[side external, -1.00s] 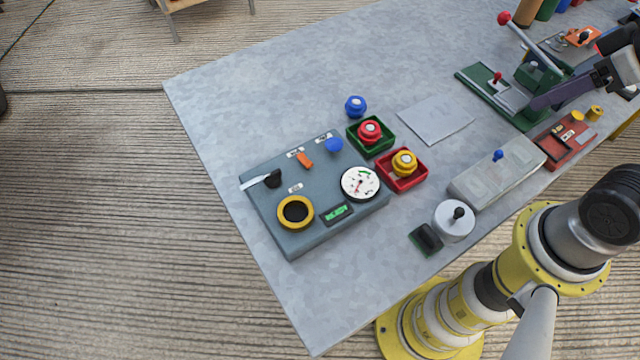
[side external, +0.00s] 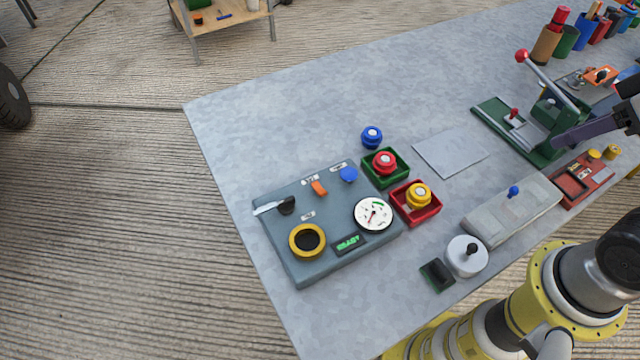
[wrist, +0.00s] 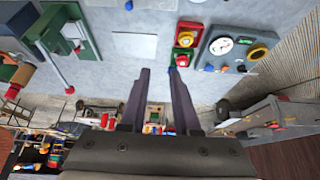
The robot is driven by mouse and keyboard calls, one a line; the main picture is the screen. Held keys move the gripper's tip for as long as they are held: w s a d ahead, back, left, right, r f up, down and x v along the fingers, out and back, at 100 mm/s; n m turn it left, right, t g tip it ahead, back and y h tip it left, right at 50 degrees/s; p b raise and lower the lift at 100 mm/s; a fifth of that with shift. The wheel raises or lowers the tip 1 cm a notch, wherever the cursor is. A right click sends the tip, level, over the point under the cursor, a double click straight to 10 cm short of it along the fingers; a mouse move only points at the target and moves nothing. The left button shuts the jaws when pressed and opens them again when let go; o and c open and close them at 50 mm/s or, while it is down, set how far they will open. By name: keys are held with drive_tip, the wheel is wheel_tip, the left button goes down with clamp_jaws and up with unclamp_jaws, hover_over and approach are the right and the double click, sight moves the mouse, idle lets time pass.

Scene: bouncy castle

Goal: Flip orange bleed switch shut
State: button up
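The orange bleed switch (side external: 319,188) is a small orange lever on top of the blue-grey control panel (side external: 275,240), between a black knob with a pale lever (side external: 286,205) and a blue button (side external: 348,174). The panel also carries a yellow ring (side external: 307,240), a white gauge (side external: 373,214) and a green display reading READY.
Red (side external: 416,215) and green (side external: 392,178) trays with knobs sit right of the panel, and a loose blue knob (side external: 371,136) lies behind. The green lever press (side external: 545,115) stands near my gripper. The table (side external: 290,110) is clear behind and left of the panel.

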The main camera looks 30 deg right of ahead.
drive_tip(key=shift+s+g, duration=0.3)
drive_tip(key=shift+s, duration=0.1)
drive_tip(key=shift+c, duration=1.2)
drive_tip(key=shift+m, duration=0.8)
drive_tip(key=r, duration=0.2)
drive_tip(key=w+r, duration=0.1)
drive_tip(key=r, duration=0.1)
drive_tip(key=w+a+r, duration=0.1)
drive_tip(key=r, duration=0.1)
drive_tip(key=shift+r, duration=0.4)
clamp_jaws()
drive_tip(key=w+a+r+g+y, duration=0.1)
drive_tip(key=w+a+r+g, duration=0.25)
drive_tip(key=w, duration=0.55)
drive_tip(key=w+a+r+g+y, duration=0.1)
drive_tip(key=w+a+r+g, duration=0.1)
drive_tip(key=w+a+r, duration=0.5)
drive_tip(key=w+a+f+g, duration=0.3)
drive_tip(key=w+a+f, duration=0.5)
drive_tip(key=w+f, duration=0.4)
drive_tip(key=w+a+f+n+g+h, duration=0.1)
drive_tip(key=a+f, duration=0.2)
drive_tip(key=f, duration=0.4)
drive_tip(key=a+f+h, duration=0.1)
drive_tip(key=a+f, duration=0.3)
drive_tip(key=f, duration=0.3)
drive_tip(key=shift+w+f+n+g, duration=0.25)
drive_tip(key=shift+w+n+g, duration=0.1)
drive_tip(key=shift+n, duration=0.05)
